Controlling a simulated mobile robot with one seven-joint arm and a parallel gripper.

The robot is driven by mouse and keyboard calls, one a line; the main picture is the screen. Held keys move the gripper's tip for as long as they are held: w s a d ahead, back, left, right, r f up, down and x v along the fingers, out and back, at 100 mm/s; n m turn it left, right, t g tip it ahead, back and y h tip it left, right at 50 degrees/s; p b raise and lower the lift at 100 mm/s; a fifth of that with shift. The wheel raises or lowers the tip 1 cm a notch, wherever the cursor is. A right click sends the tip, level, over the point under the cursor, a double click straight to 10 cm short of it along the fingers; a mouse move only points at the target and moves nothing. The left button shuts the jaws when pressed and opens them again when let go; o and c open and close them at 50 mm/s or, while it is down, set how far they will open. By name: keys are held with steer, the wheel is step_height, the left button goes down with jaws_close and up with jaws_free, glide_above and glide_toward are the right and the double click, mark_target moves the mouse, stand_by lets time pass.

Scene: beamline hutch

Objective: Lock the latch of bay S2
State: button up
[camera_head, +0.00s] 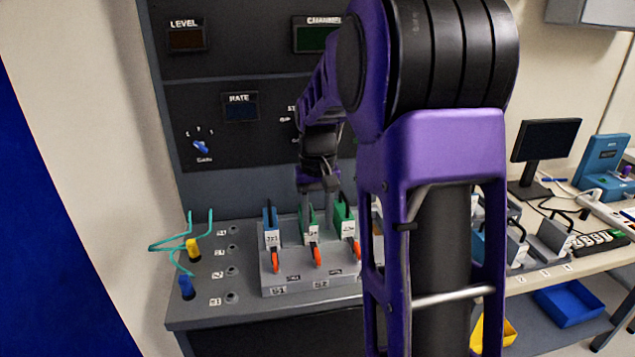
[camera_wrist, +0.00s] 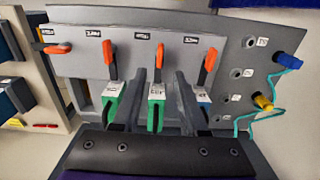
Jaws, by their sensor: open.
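Bay S2 holds a green module (camera_head: 308,228) with a white label; it also shows in the wrist view (camera_wrist: 156,95). Its orange latch (camera_head: 316,256) points along the bay, in line with the module, in the wrist view (camera_wrist: 158,55). My gripper (camera_wrist: 161,78) is open. Its dark fingers lie on either side of the S2 module in the wrist view, apart from the latch; contact with the module cannot be told. In the head view my gripper (camera_head: 319,188) is above the S2 module, its fingertips partly hidden.
S1 holds a blue module (camera_head: 271,230), and another green module (camera_head: 345,220) stands close on the other side. Their orange latches point the same way. A further orange latch (camera_wrist: 57,48) lies crosswise. Blue and yellow plugs (camera_head: 193,248) with teal cables stand left of the rack.

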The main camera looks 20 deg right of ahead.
step_height(320, 180, up, 9)
steer(key=shift+r+p, duration=0.2)
steer(key=shift+p, duration=0.25)
